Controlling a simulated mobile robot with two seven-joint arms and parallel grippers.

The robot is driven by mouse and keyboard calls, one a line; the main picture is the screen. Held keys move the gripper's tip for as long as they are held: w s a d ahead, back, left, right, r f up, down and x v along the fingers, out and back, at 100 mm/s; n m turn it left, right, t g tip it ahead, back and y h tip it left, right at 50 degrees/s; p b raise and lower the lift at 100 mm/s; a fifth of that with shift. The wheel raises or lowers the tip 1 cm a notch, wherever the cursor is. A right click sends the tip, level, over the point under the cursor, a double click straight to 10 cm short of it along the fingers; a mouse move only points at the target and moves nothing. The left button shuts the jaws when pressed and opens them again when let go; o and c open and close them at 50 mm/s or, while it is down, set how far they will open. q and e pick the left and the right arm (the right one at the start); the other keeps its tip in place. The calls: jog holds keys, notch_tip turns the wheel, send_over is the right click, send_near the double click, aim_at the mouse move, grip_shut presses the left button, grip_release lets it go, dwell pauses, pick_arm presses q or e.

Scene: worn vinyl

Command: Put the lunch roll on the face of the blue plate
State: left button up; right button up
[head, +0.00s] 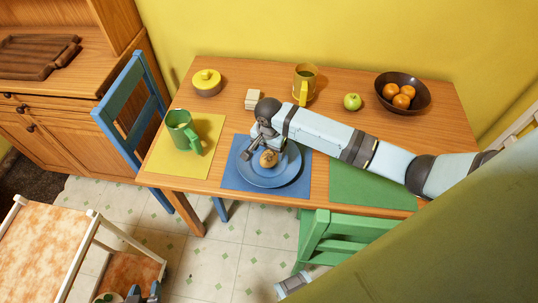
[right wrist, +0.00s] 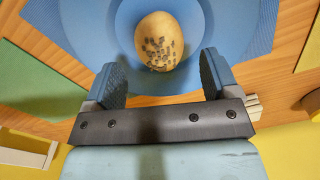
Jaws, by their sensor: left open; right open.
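The lunch roll (head: 268,158) is golden brown with dark seeds. It sits on the face of the blue plate (head: 289,175), and in the right wrist view the roll (right wrist: 158,40) shows against the plate (right wrist: 125,45). My right gripper (head: 257,148) is over the plate beside the roll. Its fingers (right wrist: 160,75) are open and apart from the roll, which shows just beyond and between the fingertips. My left gripper (head: 144,293) is open at the bottom edge of the head view, low and away from the table, partly cut off.
The plate is on a blue mat (head: 232,182). A green mug (head: 180,130) stands left on a yellow mat (head: 213,133). Chairs surround the table.

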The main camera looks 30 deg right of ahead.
aim_at(269, 155)
notch_tip(269, 155, up, 7)
jog(key=shift+r, duration=0.15)
dwell(0.6)
